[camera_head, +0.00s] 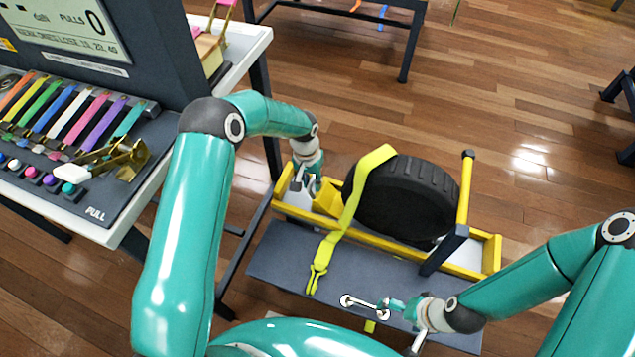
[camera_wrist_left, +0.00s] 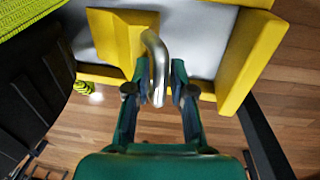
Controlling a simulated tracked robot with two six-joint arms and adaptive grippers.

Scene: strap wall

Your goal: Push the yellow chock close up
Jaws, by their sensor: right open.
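The yellow chock (camera_head: 328,198) sits in the yellow-edged tray, left of the black tyre (camera_head: 415,200). In the left wrist view, the chock (camera_wrist_left: 108,35) shows at the top, with a strip of pale tray floor between it and the dark tyre (camera_wrist_left: 35,95). My left gripper (camera_head: 306,183) is low at the chock's left side. In its wrist view a bent metal rod (camera_wrist_left: 159,70) stands between the left gripper's fingers (camera_wrist_left: 158,95), beside the chock. Whether they grip it is unclear. My right gripper (camera_head: 385,318) is open over the grey front board.
A yellow strap (camera_head: 350,205) runs over the tyre and down onto the grey board (camera_head: 300,255). A panel table (camera_head: 110,220) stands at the left.

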